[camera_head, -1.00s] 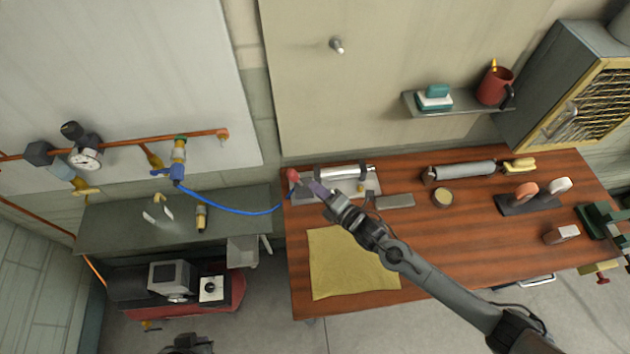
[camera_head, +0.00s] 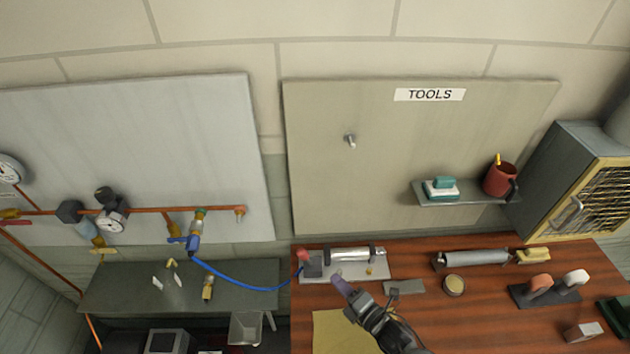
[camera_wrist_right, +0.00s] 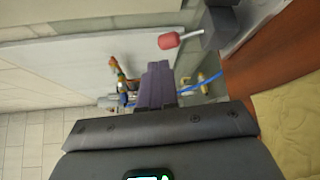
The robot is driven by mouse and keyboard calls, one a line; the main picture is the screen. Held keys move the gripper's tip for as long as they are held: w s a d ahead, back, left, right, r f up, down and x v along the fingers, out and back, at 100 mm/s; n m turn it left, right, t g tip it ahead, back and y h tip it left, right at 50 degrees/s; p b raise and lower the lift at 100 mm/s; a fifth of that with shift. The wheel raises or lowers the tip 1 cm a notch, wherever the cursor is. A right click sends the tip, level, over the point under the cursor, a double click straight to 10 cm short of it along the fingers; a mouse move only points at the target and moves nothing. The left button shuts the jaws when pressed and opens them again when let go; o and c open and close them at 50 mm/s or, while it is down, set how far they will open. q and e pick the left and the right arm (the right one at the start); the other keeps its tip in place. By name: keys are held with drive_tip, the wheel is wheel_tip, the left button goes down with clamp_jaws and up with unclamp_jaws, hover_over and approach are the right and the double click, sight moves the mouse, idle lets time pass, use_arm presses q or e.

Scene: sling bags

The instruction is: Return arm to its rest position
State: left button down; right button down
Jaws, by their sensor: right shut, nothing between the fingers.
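My right gripper (camera_head: 340,283) is in the head view, over the left part of the wooden workbench (camera_head: 400,325). It is shut and empty, its purple fingers together. Its fingertips are near the front edge of a metal plate (camera_head: 315,268) that carries a silver cylinder (camera_head: 350,254) and a red-knobbed part (camera_head: 303,254). In the right wrist view the shut fingers (camera_wrist_right: 157,82) point toward the wall, with the red knob (camera_wrist_right: 168,41) close beside them. A yellow cloth (camera_head: 335,332) lies partly behind my arm. My left gripper is not in view.
A blue hose (camera_head: 235,293) runs from a valve (camera_head: 193,242) to the bench's left edge. A grey bar (camera_head: 404,287) and a round tin (camera_head: 454,284) lie right of my gripper. A small shelf (camera_head: 470,200) juts from the tool board.

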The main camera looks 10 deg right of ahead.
drive_tip(key=s+a+f+m+h, duration=0.1)
drive_tip(key=s+a+f+m, duration=0.2)
drive_tip(key=s, duration=0.5)
drive_tip(key=s+d+r+m+g+h, duration=0.3)
drive_tip(key=s+d+m+g, duration=0.25)
drive_tip(key=s+m, duration=0.4)
drive_tip(key=s+d+r+m+g+h, duration=0.35)
drive_tip(key=s+m+g, duration=0.35)
drive_tip(key=m, duration=0.4)
wheel_tip(320, 180, up, 12)
drive_tip(key=s+t+p, duration=0.1)
drive_tip(key=p, duration=1.2)
drive_tip(key=shift+d+r, duration=0.15)
drive_tip(key=shift+d, duration=0.05)
